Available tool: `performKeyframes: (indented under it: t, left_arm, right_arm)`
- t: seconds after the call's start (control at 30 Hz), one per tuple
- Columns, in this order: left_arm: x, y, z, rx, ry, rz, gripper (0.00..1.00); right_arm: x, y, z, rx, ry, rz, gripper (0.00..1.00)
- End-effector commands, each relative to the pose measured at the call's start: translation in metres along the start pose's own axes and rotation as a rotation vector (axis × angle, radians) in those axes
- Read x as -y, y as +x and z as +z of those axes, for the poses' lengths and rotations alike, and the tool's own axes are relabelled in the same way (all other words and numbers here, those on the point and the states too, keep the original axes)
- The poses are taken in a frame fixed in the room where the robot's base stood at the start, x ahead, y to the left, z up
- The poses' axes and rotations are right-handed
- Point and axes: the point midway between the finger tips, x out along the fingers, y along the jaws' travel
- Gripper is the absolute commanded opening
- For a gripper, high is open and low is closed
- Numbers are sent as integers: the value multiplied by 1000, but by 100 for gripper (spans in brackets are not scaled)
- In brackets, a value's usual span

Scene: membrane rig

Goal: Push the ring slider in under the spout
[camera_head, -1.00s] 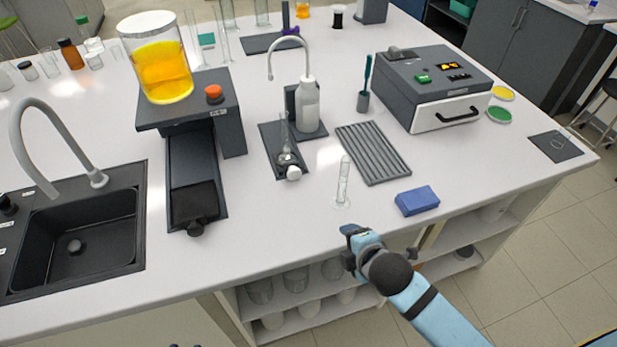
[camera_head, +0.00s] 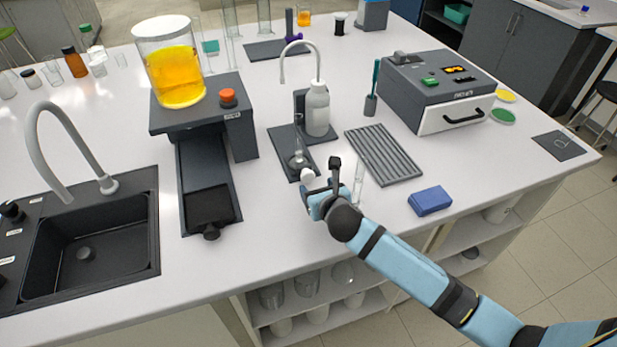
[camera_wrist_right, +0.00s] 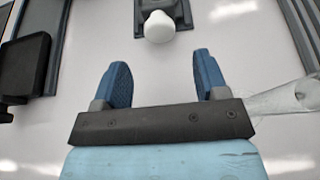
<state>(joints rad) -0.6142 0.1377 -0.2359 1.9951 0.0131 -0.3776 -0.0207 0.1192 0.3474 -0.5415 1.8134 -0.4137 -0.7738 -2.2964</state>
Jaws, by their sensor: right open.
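The ring slider (camera_head: 298,160) sits on a dark rail plate (camera_head: 279,141) and has a white knob (camera_head: 307,175) at its near end. A thin clear glass piece stands up from the slider. The spout (camera_head: 283,80) is the curved tube of a white bottle (camera_head: 317,110), with its tip above the far part of the plate; the slider is on the near part. My right gripper (camera_head: 321,182) is open and empty, just on the near side of the knob. In the right wrist view the knob (camera_wrist_right: 158,27) lies ahead, centred between the fingers (camera_wrist_right: 162,78) and apart from them. My left gripper is out of view.
A clear glass cylinder (camera_head: 358,184) stands close to the right of my gripper; it also shows in the right wrist view (camera_wrist_right: 285,97). A grey ribbed tray (camera_head: 384,156) and a blue block (camera_head: 430,201) lie to the right. A dark rig with a black slide (camera_head: 209,207) stands left.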

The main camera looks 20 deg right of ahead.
Motion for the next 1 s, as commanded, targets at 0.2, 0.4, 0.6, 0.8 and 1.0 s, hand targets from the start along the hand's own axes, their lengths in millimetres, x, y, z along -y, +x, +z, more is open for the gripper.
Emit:
performKeyframes:
  t: [0.2,0.4,0.6,0.8,1.0]
  left_arm:
    - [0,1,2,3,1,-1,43]
    - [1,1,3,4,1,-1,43]
    - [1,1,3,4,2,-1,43]
    - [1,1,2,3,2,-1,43]
    - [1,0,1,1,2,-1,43]
  right_arm:
    - [0,46,0,-1,3,-1,67]
    - [0,71,0,-1,2,0,67]
    - [0,79,0,-1,3,0,67]
    - [0,79,0,-1,2,0,67]
    - [0,78,0,-1,2,0,23]
